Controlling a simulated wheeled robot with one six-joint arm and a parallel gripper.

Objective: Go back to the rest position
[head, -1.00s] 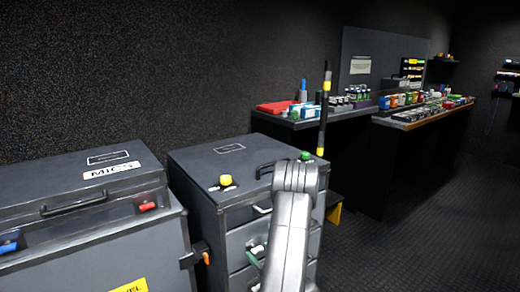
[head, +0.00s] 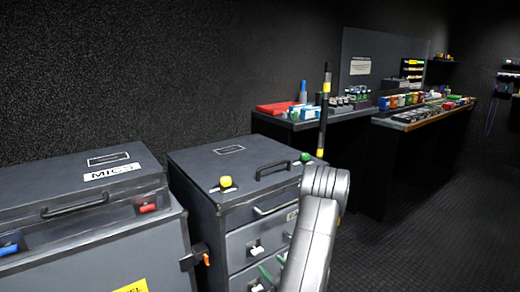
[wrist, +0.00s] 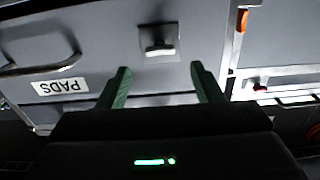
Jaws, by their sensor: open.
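My gripper (wrist: 161,82) is open, with its two green fingers apart and nothing between them. In the wrist view the fingers point at the grey front of a drawer cabinet (wrist: 200,22), and a latch (wrist: 159,48) shows between and beyond them. In the head view, the silver arm stands in front of the right part of the drawer cabinet (head: 205,160). Green fingertips show low by the drawer fronts, partly hidden by the arm. I cannot tell whether they touch the cabinet.
A grey MICS case (head: 80,240) stands left of the cabinet. Yellow (head: 225,182) and green (head: 305,157) knobs sit on the cabinet top. A black-and-yellow pole (head: 324,110) rises behind the arm. Loaded benches (head: 300,122) line the back wall. Dark floor (head: 430,230) is clear at right.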

